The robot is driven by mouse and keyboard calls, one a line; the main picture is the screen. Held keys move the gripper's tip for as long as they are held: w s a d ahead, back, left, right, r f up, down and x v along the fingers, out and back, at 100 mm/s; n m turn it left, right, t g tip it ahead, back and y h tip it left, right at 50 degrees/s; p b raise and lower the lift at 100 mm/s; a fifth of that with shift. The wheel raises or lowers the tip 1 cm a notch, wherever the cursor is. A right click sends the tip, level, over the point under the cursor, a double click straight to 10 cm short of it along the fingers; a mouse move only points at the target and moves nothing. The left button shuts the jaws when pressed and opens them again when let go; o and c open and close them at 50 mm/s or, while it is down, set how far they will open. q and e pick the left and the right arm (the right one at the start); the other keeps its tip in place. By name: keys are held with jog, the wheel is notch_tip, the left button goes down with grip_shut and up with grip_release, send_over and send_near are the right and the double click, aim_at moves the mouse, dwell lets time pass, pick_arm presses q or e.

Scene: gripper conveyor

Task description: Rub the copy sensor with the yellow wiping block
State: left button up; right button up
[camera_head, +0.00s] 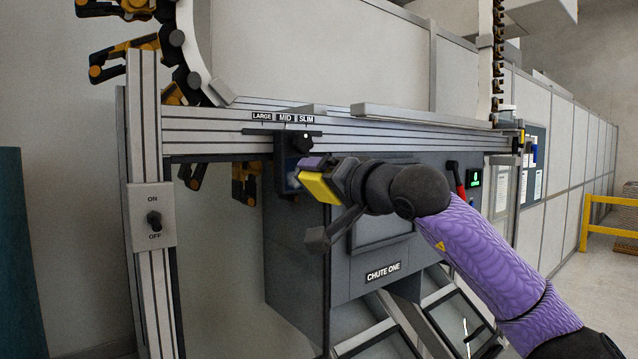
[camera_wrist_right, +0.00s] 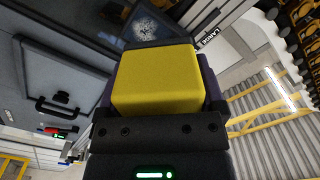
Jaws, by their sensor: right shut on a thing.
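My right gripper (camera_head: 328,181) is shut on the yellow wiping block (camera_head: 319,189). In the right wrist view the block (camera_wrist_right: 157,82) fills the middle, between the fingers. The dark box that looks like the copy sensor (camera_head: 281,162) hangs from the rail below the size labels. The block is just in front of its lower part, and a pale smudge shows beside the block. In the wrist view the sensor face (camera_wrist_right: 146,30) has whitish specks and lies just beyond the block. I cannot tell whether they touch. My left gripper is not in view.
The grey chute cabinet (camera_head: 300,262) stands behind and below my right arm. The metal rail (camera_head: 400,137) crosses above it. An ON/OFF switch panel (camera_head: 153,217) is on the left post. Orange and black conveyor grippers (camera_head: 245,183) hang below the rail.

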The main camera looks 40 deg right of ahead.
aim_at(282, 175)
jog(key=w+p, duration=0.1)
jog(key=w, duration=0.1)
jog(key=w+p, duration=0.1)
jog(key=p, duration=0.1)
jog(key=w+p, duration=0.2)
jog(key=shift+w+d+r, duration=0.25)
jog(key=shift+w+d, duration=0.05)
jog(key=shift+w+f+p, duration=0.1)
jog(key=shift+w+p, duration=0.25)
jog(key=shift+p, duration=0.1)
jog(key=shift+w+f, duration=0.2)
jog(key=shift+w, duration=0.1)
jog(key=shift+w+d+p, duration=0.2)
jog(key=shift+w+p, duration=0.8)
jog(key=shift+p, duration=0.15)
